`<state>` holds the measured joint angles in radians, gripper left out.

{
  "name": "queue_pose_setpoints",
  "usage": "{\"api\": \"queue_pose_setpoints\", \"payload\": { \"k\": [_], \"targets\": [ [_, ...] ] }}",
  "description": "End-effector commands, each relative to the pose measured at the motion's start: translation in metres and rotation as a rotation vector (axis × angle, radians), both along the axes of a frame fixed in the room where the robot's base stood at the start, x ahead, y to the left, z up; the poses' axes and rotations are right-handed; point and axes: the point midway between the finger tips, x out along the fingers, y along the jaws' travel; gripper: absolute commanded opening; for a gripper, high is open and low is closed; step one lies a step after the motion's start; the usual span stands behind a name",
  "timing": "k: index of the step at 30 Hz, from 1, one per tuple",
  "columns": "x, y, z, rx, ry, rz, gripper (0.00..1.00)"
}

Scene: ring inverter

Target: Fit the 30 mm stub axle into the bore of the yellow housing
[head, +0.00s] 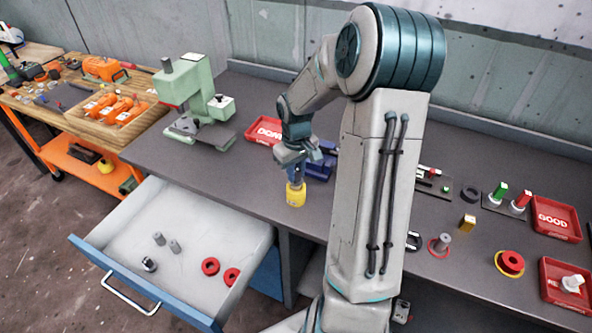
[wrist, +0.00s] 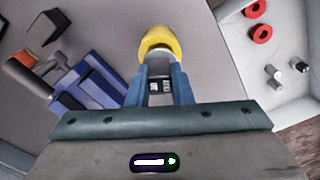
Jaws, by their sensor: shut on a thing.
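The yellow housing (head: 296,196) stands upright on the grey bench near its front edge, directly below my gripper (head: 296,178). In the wrist view the housing (wrist: 160,38) is just past the fingertips of my gripper (wrist: 160,75). The blue fingers are shut on a pale grey piece, apparently the stub axle (wrist: 158,56), at the housing's near end. The fingers hide most of this piece, and I cannot tell how far it is in the bore.
A blue fixture (head: 322,163) is close behind my gripper, with a red tray (head: 264,131) behind it. A green press (head: 196,105) stands left. The open drawer (head: 195,208) also holds red rings (head: 210,266). Small parts and red trays (head: 556,218) lie to the right.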

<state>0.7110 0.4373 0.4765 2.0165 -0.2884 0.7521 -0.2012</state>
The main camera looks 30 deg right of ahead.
Motion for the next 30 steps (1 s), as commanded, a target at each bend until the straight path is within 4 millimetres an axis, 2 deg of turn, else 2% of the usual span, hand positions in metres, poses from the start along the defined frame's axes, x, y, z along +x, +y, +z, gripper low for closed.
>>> {"api": "queue_pose_setpoints", "payload": {
  "k": [25, 26, 27, 28, 30],
  "targets": [
    [0.0, 0.0, -0.022, 0.0, 0.0, -0.001, 0.0],
    [0.0, 0.0, -0.021, 0.0, 0.0, -0.001, 0.28],
    [0.0, 0.0, -0.02, 0.0, 0.0, -0.001, 0.39],
    [0.0, 0.0, -0.02, 0.0, 0.0, -0.001, 0.45],
    [0.0, 0.0, -0.02, 0.0, 0.0, -0.001, 0.45]
  ]
}}
